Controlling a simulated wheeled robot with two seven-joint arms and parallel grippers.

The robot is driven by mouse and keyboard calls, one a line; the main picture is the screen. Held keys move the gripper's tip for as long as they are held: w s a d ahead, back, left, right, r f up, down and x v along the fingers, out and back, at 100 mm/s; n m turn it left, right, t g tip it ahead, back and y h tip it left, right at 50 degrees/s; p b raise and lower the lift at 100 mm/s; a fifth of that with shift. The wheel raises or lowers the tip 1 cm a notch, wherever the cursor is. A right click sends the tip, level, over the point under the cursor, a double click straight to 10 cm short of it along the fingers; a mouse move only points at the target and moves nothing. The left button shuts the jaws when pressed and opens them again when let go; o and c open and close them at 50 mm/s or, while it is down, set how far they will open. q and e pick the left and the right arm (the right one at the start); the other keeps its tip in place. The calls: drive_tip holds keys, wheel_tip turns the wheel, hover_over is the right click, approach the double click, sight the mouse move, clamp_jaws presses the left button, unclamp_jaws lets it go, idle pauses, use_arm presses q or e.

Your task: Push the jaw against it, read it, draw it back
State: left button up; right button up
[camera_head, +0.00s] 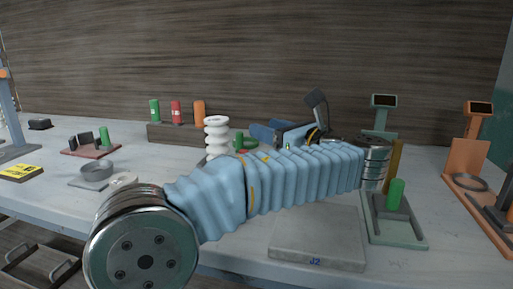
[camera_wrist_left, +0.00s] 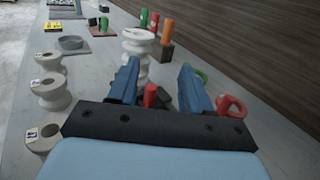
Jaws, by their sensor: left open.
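A white ribbed, spool-like piece (camera_head: 217,136) stands upright left of middle in the head view. It also shows in the left wrist view (camera_wrist_left: 138,42), just beyond the fingertips. My left gripper (camera_head: 263,131) points left toward it, with two blue fingers spread apart and nothing held. In the left wrist view the open jaw (camera_wrist_left: 158,66) has the piece ahead and toward its left finger. In the head view a gap shows between fingertips and piece; the wrist view does not settle contact. My blue-sleeved left arm hides part of the table. A green stand with a display (camera_head: 384,101) is at right.
Green, red and orange cylinders (camera_head: 176,111) stand by a dark block at the back. A green ring (camera_wrist_left: 202,75) and a red ring (camera_wrist_left: 230,105) lie near my right finger. Several labelled white spools (camera_wrist_left: 50,92) line the left. A grey J2 plate (camera_head: 317,238) and orange stand (camera_head: 468,155) are at right.

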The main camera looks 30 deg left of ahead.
use_arm(q)
drive_tip(key=f, duration=0.2)
drive_tip(key=f+b, duration=0.1)
drive_tip(key=f, duration=0.5)
drive_tip(key=shift+a+b, duration=0.35)
drive_tip(key=x, duration=0.6)
drive_tip(key=shift+w+a+r, duration=0.15)
drive_tip(key=shift+a, duration=0.25)
drive_tip(key=shift+c, duration=0.3)
clamp_jaws()
drive_tip(key=shift+d, duration=0.1)
